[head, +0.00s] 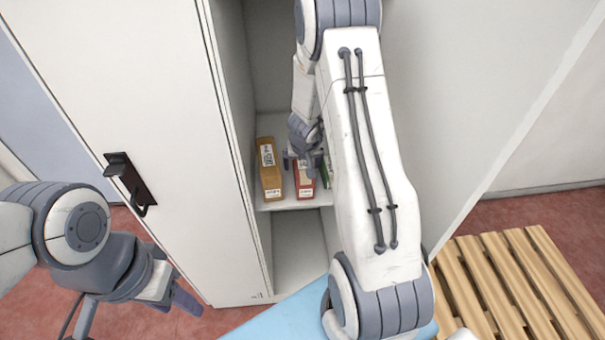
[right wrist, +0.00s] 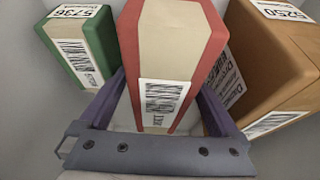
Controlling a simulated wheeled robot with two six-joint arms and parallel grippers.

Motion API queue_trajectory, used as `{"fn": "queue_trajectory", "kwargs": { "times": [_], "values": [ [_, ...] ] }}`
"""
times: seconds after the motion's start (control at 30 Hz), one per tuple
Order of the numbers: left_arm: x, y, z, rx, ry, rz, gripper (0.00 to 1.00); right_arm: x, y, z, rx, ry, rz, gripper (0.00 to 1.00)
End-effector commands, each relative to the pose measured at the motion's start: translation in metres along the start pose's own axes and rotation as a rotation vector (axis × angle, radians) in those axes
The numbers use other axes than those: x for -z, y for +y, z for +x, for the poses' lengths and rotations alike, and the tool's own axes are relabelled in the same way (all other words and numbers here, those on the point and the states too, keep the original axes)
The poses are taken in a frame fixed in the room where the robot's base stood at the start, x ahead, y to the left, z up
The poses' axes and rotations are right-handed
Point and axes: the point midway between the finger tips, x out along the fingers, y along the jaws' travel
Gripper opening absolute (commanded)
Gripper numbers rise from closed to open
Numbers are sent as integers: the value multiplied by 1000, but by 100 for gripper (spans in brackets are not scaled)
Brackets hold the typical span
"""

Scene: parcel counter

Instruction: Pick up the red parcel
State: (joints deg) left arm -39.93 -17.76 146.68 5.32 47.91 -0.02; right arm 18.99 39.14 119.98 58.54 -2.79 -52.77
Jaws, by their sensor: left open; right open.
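The red parcel (head: 305,184), red with a beige band and a white label, stands on a shelf in the open locker. It also shows in the right wrist view (right wrist: 205,42), in the middle. My right gripper (head: 300,160) is open, with one finger on each side of the red parcel's near end; it also shows in the right wrist view (right wrist: 162,85). I cannot tell whether the fingers touch the parcel. My left gripper (head: 180,298) is open and empty, low at the left in front of the locker, away from the parcel.
A brown parcel (head: 268,168) stands close to the left of the red one, and a green parcel (right wrist: 93,38) on its other side. The locker door (head: 120,90) with a black handle is at the left. A wooden pallet (head: 520,280) lies on the floor at the right.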

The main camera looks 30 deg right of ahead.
Motion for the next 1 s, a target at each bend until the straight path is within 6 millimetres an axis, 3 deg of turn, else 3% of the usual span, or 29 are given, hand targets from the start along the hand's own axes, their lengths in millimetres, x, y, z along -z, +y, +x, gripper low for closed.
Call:
{"fn": "queue_trajectory", "kwargs": {
  "times": [0.9,0.93,1.0],
  "values": [
    [0,0,3,0,0,0,50,-1,0,3,0,1,0,98],
    [0,0,3,0,0,0,50,-1,0,3,0,1,0,94],
    [0,0,3,0,0,0,50,-1,0,3,0,1,0,67]
  ]
}}
